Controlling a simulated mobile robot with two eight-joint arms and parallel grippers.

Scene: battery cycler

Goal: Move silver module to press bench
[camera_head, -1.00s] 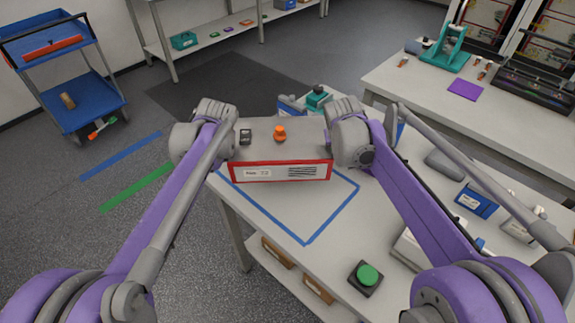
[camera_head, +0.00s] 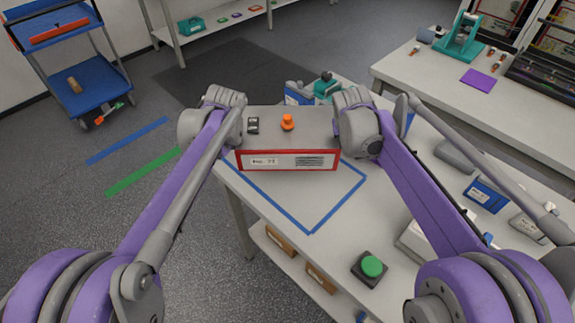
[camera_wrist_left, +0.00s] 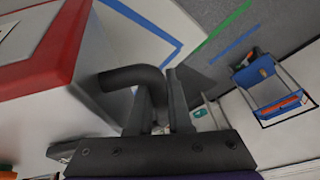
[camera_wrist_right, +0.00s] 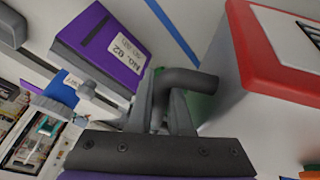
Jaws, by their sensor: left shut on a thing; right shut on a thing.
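The silver module (camera_head: 290,125) is a grey box with a red-framed front panel, an orange knob and a small black part on top. It is at the back of the near table, over or at the blue tape outline; I cannot tell whether it touches the table. My left gripper (camera_wrist_left: 160,100) is shut on a dark bent handle on its left side. My right gripper (camera_wrist_right: 165,98) is shut on a matching handle on its right side. The module's body also shows in the right wrist view (camera_wrist_right: 265,125). A bench (camera_head: 430,90) with a teal press-like device (camera_head: 460,45) stands at the back right.
The near table (camera_head: 325,215) holds a green button (camera_head: 372,266), a blue box (camera_head: 486,195) and grey parts on the right. A teal-topped device (camera_head: 326,88) stands close behind the module. A blue cart (camera_head: 90,90) is at far left. Open floor lies left of the table.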

